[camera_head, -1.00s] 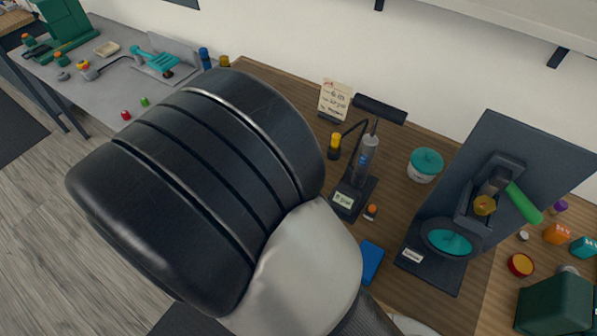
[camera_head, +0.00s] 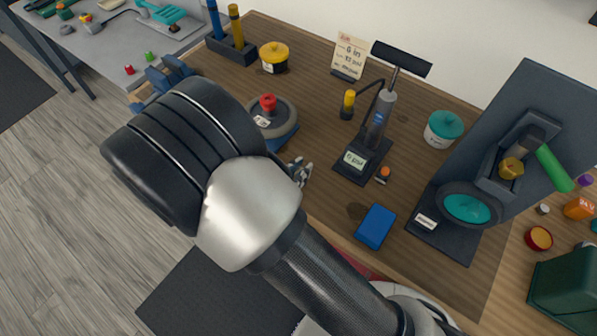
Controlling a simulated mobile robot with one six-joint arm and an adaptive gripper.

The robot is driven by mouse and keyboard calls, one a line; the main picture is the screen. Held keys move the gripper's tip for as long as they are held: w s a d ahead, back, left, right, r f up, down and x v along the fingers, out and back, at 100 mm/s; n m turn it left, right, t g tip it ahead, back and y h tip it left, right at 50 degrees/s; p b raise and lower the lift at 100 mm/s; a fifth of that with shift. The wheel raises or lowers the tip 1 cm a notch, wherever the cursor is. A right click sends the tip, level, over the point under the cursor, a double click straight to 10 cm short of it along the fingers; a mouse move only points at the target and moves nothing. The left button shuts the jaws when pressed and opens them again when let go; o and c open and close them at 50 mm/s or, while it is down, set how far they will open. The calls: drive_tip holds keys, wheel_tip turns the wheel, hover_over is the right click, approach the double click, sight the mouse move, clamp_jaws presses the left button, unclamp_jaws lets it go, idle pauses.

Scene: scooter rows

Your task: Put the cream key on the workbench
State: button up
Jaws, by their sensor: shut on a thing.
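The wooden workbench (camera_head: 312,108) fills the middle of the head view. My gripper (camera_head: 302,172) shows only in small part past my arm, over the workbench's front part, just right of a round grey-and-blue device with a red knob (camera_head: 268,103). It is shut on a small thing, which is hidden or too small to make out. I cannot make out the cream key anywhere in the view. My arm hides the front left part of the workbench.
A gauge stand (camera_head: 365,158), a blue block (camera_head: 376,226), a teal-lidded tub (camera_head: 443,128) and a dark press (camera_head: 470,205) stand to the right. A yellow-lidded pot (camera_head: 273,57) and a card (camera_head: 350,57) stand behind. Bare wood lies between the device and stand.

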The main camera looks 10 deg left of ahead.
drive_tip(key=o, duration=0.4)
drive_tip(key=shift+f, duration=0.15)
drive_tip(key=shift+c, duration=0.2)
drive_tip(key=o, duration=0.4)
drive_tip(key=shift+o, duration=0.2)
drive_tip(key=shift+r, duration=0.3)
drive_tip(key=p+v, duration=0.3)
drive_tip(key=v, duration=0.9)
drive_tip(key=shift+p, duration=0.35)
drive_tip(key=shift+f, duration=0.1)
